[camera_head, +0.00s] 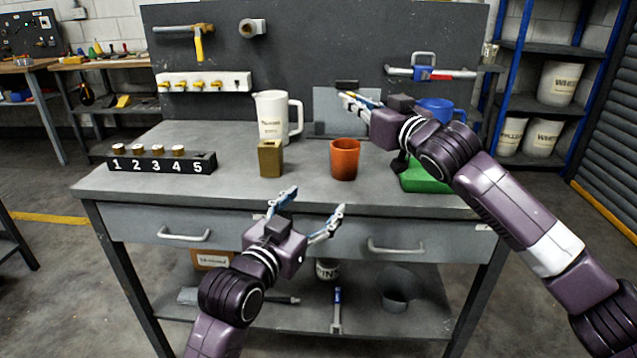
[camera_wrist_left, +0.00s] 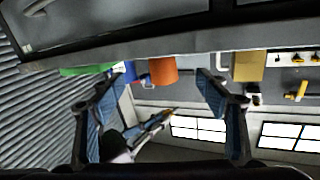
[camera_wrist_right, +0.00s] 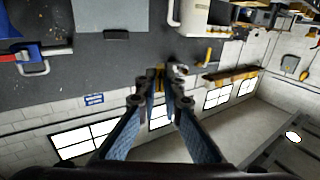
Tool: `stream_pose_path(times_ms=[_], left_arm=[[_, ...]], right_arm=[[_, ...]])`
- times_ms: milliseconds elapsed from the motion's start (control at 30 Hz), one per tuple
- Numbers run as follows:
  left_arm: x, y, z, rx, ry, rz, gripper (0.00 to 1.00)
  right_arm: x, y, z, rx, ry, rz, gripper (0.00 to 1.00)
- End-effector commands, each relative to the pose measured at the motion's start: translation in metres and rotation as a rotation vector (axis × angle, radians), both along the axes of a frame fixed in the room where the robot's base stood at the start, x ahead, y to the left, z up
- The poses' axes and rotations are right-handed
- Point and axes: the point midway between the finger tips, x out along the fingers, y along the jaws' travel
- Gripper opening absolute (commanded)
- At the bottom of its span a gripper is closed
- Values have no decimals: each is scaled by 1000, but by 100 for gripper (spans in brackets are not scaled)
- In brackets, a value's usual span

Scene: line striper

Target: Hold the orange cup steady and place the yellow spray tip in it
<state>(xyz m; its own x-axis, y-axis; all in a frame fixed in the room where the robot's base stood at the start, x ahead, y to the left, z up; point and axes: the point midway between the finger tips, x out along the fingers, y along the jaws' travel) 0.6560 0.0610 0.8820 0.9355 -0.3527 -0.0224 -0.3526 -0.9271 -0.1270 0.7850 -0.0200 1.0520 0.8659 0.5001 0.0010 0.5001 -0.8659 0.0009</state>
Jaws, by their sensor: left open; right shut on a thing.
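The orange cup (camera_head: 344,160) stands upright on the workbench, right of centre. My left gripper (camera_head: 312,206) is open in front of the bench's front edge, nearer than the cup and apart from it. In the left wrist view the cup (camera_wrist_left: 162,70) shows beyond and between the open fingers (camera_wrist_left: 157,82). My right gripper (camera_head: 346,96) is raised above the bench, behind and above the cup. In the right wrist view its fingertips (camera_wrist_right: 163,92) are closed around a small yellow piece (camera_wrist_right: 158,76), seemingly the spray tip. The fingers partly hide it.
A black numbered rack (camera_head: 160,163) holds several brass-topped pieces; place 5 looks empty. A brass block (camera_head: 270,158) and a white pitcher (camera_head: 272,118) stand left of the cup. The bench's front middle is clear.

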Motion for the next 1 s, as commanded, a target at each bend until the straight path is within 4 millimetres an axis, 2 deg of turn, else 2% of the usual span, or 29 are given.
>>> stream_pose_path(times_ms=[33,100,267,467,800,1000], left_arm=[[12,-2,9,-34,5,-7,69],[24,-4,18,-73,13,-19,69],[38,-8,30,-121,22,-38,69],[55,-15,31,-129,26,-42,69],[108,-38,31,-128,26,-42,69],[132,-49,30,-128,27,-42,69]], right_arm=[[0,0,0,0,0,0,0],[0,0,0,0,0,0,0],[0,0,0,0,0,0,0],[0,0,0,0,0,0,0],[0,0,0,0,0,0,0],[0,0,0,0,0,0,0]])
